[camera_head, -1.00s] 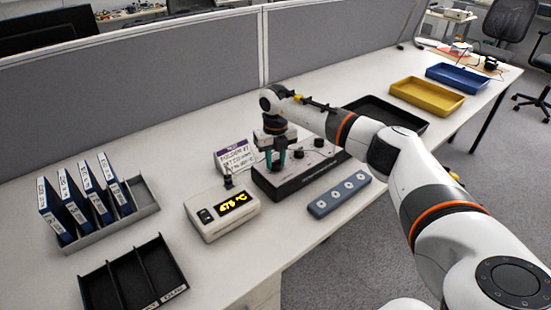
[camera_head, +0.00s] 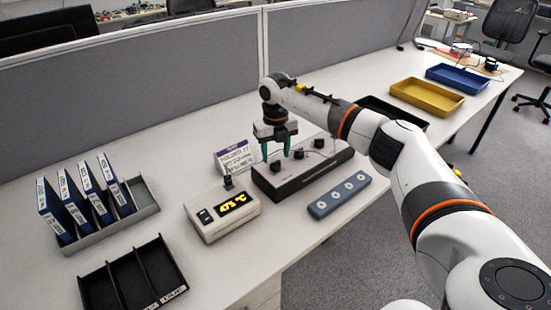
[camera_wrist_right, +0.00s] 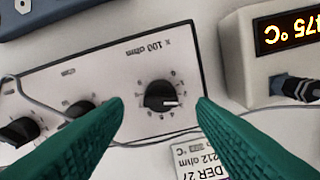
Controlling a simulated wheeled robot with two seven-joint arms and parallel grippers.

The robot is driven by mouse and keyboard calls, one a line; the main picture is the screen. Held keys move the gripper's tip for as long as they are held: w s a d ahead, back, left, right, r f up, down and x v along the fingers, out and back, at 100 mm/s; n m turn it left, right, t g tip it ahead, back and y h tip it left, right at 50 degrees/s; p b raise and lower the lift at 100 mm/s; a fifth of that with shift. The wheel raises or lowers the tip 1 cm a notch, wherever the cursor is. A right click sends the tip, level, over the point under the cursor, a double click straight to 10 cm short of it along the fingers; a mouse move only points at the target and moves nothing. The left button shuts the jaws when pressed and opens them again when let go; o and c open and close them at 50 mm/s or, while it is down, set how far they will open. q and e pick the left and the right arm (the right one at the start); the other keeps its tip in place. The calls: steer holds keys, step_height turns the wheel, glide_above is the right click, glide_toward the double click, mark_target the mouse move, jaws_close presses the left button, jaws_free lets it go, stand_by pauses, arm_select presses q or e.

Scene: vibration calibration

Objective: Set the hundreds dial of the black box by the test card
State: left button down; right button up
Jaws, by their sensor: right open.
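The black box (camera_head: 306,181) stands mid-table with several black knobs on its pale top. In the right wrist view its hundreds dial (camera_wrist_right: 158,96), marked "x 100 ohm", has a white pointer line towards picture right; the numerals around it are too small to read. My right gripper (camera_head: 276,153) is open and empty, its green fingers pointing down above that dial. In the wrist view the fingers lie either side of the dial, apart from it. The test card (camera_head: 235,157) stands behind the box; the wrist view shows part of it, reading "DER 27" and "212 ohm". My left gripper is out of view.
A white meter (camera_head: 222,222) showing 475 °C stands left of the box, a cable plug on it. A blue-grey strip (camera_head: 340,195) lies in front. Blue folders (camera_head: 85,195) and a black divided tray (camera_head: 132,280) are left; yellow (camera_head: 427,97) and blue trays are far right.

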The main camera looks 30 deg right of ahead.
mark_target(276, 162)
step_height(276, 162, up, 9)
stand_by(0.3)
stand_by(0.5)
